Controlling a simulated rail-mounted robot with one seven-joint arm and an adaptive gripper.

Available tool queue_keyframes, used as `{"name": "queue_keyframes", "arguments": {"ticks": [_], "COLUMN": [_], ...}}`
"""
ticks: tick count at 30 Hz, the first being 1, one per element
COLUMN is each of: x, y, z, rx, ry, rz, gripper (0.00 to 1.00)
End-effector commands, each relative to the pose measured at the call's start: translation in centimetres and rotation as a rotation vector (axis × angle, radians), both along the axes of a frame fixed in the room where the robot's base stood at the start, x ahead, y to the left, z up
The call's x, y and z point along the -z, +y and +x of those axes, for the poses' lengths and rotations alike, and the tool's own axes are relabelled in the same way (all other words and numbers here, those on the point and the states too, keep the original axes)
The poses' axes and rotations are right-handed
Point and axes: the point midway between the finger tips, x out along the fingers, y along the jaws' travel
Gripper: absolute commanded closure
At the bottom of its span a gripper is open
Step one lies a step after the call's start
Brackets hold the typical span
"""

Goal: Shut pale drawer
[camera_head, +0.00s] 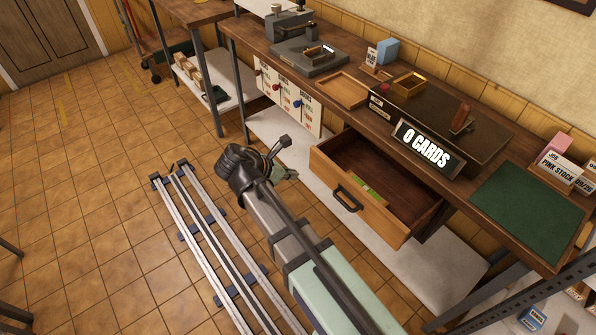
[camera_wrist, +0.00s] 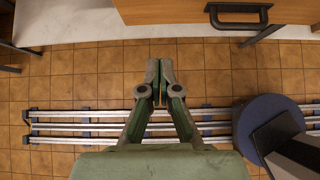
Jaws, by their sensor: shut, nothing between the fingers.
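The pale drawer (camera_head: 355,203) is light wood with a black handle (camera_head: 347,199) on its front. It stands pulled out from under the workbench, with a green-yellow item (camera_head: 369,189) inside. In the wrist view the drawer front (camera_wrist: 170,12) and its handle (camera_wrist: 238,16) show at the top edge. My gripper (camera_head: 286,142) is left of the drawer in the head view, apart from it. In the wrist view my gripper (camera_wrist: 159,68) is shut and empty, its fingertips below the drawer front in the picture, left of the handle.
The workbench top (camera_head: 345,118) carries a sign reading "0 CARDS" (camera_head: 425,147), a wooden tray (camera_head: 340,90) and a green mat (camera_head: 527,212). A white lower shelf (camera_head: 437,272) runs beneath. Floor rails (camera_head: 205,245) lie on the tiles, with open floor at left.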

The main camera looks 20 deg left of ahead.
Motion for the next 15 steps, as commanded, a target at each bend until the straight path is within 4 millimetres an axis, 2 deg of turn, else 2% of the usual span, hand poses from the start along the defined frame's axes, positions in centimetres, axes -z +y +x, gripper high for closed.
{"name": "queue_keyframes", "arguments": {"ticks": [12,15], "x": [5.4,6.1], "y": [-2.7,-3.3], "z": [4.8,6.1], "rx": [0.004,0.006], "ry": [0.002,0.002], "rz": [0.000,0.001], "gripper": [1.00,1.00]}}
